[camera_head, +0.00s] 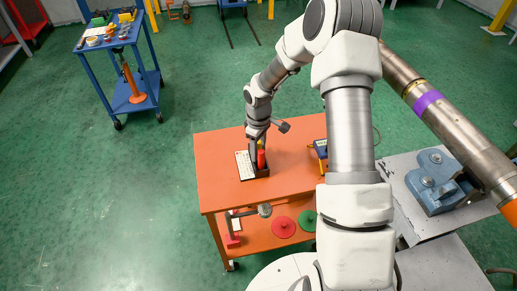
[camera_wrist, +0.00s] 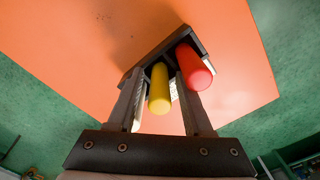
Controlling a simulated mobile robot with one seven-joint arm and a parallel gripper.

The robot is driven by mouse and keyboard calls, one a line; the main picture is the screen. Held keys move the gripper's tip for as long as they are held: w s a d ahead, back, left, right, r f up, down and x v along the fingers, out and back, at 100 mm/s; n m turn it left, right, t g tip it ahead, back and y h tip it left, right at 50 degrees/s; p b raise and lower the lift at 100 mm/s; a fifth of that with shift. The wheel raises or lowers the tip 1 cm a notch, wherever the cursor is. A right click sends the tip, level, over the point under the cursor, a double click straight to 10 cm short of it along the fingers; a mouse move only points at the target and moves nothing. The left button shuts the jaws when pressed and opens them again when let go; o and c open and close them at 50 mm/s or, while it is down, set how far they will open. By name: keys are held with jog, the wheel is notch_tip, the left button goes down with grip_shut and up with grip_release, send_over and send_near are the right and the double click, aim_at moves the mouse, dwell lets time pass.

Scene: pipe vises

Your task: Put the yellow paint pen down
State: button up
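The yellow paint pen (camera_wrist: 159,88) stands in a dark holder (camera_wrist: 148,61) on the orange table, beside a red pen (camera_wrist: 193,66). In the head view the yellow pen (camera_head: 260,142) shows only as a small spot beside the red pen (camera_head: 261,159). My gripper (camera_wrist: 158,76) has one finger on each side of the yellow pen, with a gap to each finger, so it looks open around the pen. The red pen is just outside the right finger. The pen's lower end is hidden in the holder. In the head view my gripper (camera_head: 257,146) points down over the holder.
The orange table (camera_head: 216,150) has bare room left of the holder. A white sheet (camera_head: 243,165) lies beside the holder, and a blue and yellow device (camera_head: 321,149) is at the right. A large pipe (camera_head: 430,96) and blue vise (camera_head: 437,181) are farther right.

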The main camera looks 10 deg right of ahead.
jog(key=shift+r, duration=0.15)
notch_tip(320, 180, up, 12)
jog(key=shift+f+p, duration=0.1)
jog(key=shift+p, duration=0.4)
jog(key=s+r+m+t+h, duration=0.1)
jog(key=s+r+m+t, duration=0.4)
jog(key=s+r, duration=1.45)
jog(key=s+r+m+y, duration=0.1)
jog(key=s+r+m, duration=0.1)
jog(key=s+m, duration=0.2)
jog(key=s, duration=0.3)
jog(key=shift+s+t, duration=0.25)
jog(key=shift+t, duration=0.05)
jog(key=shift+r, duration=0.1)
